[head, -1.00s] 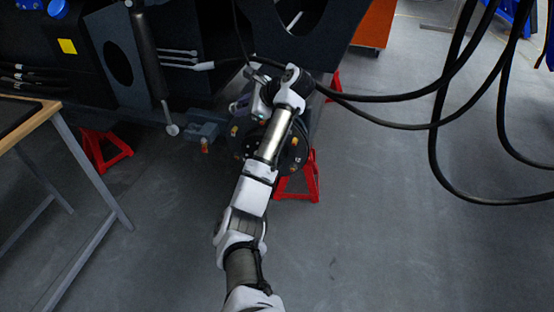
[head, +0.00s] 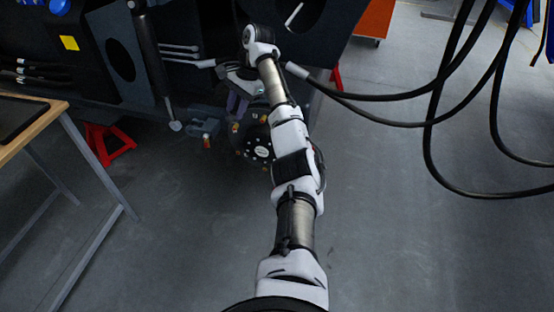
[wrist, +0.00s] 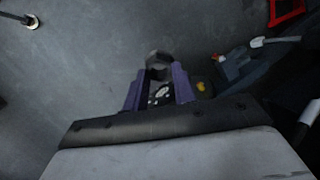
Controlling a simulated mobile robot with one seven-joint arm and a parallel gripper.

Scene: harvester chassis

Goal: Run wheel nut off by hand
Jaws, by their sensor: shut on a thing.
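The dark round wheel hub (head: 258,148) sits at the end of the axle in the head view, partly behind my arm, with small orange-yellow pieces around its face. My gripper (head: 236,106), with purple fingers, is at the hub's upper left edge. In the wrist view my gripper (wrist: 158,78) is shut on a dark, nut-like piece (wrist: 158,60) at its fingertips. I cannot tell whether this wheel nut still touches a stud. A yellow piece (wrist: 201,87) shows just right of the fingers.
A red stand (head: 110,145) is at the left, near a wooden-topped table (head: 40,122). Black hoses (head: 430,120) hang at the right. The dark chassis (head: 210,60) is close above and behind my gripper. The grey floor (head: 400,250) in front is clear.

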